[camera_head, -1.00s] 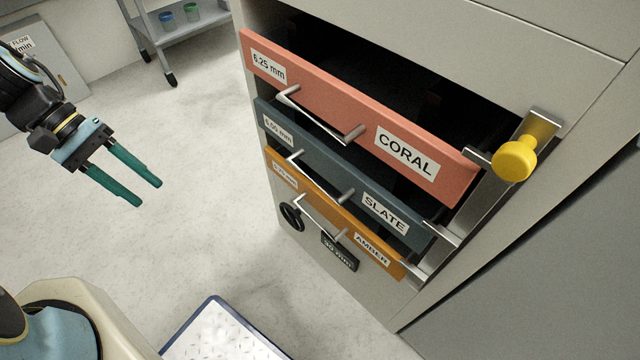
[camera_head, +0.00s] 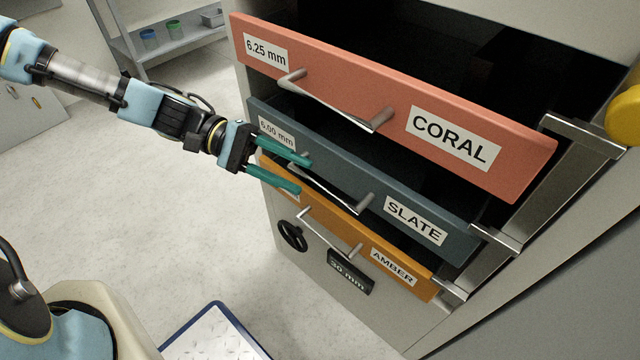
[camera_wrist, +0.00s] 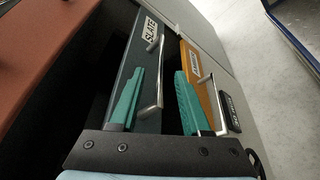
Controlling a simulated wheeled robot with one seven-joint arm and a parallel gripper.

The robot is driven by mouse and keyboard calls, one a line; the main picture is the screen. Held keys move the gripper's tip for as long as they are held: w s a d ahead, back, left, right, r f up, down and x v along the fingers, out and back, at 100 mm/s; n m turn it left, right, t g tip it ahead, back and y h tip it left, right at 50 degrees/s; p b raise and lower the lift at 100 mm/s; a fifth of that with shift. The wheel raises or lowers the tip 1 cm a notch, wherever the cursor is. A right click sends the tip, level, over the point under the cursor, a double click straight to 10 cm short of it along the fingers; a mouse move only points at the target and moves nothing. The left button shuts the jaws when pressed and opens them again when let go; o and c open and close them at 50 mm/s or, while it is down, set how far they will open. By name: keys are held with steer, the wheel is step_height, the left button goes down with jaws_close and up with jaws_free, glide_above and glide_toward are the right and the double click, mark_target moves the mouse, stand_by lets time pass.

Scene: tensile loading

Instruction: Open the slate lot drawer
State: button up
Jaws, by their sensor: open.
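The slate drawer (camera_head: 345,168) is the middle of three stacked drawers. It stands partly out of the cabinet, with a dark gap behind its front and a metal rail at its right. Its silver handle (camera_head: 335,196) is a bar on two posts. My gripper (camera_head: 304,175) is open at the left end of this handle. In the wrist view, the slate handle (camera_wrist: 160,72) shows between my two green fingers, with the slate front (camera_wrist: 128,75) behind the left finger. I cannot tell whether a finger touches the handle.
The coral drawer (camera_head: 390,107) juts out above and the amber drawer (camera_head: 345,232) juts out below, close to my fingers. A yellow knob (camera_head: 625,115) is at the right. A black handwheel (camera_head: 292,236) is low on the cabinet. The floor at left is clear.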

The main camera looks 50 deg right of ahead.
mark_target(308, 180)
steer(key=shift+x, duration=2.65)
steer(key=shift+c, duration=0.4)
jaws_close()
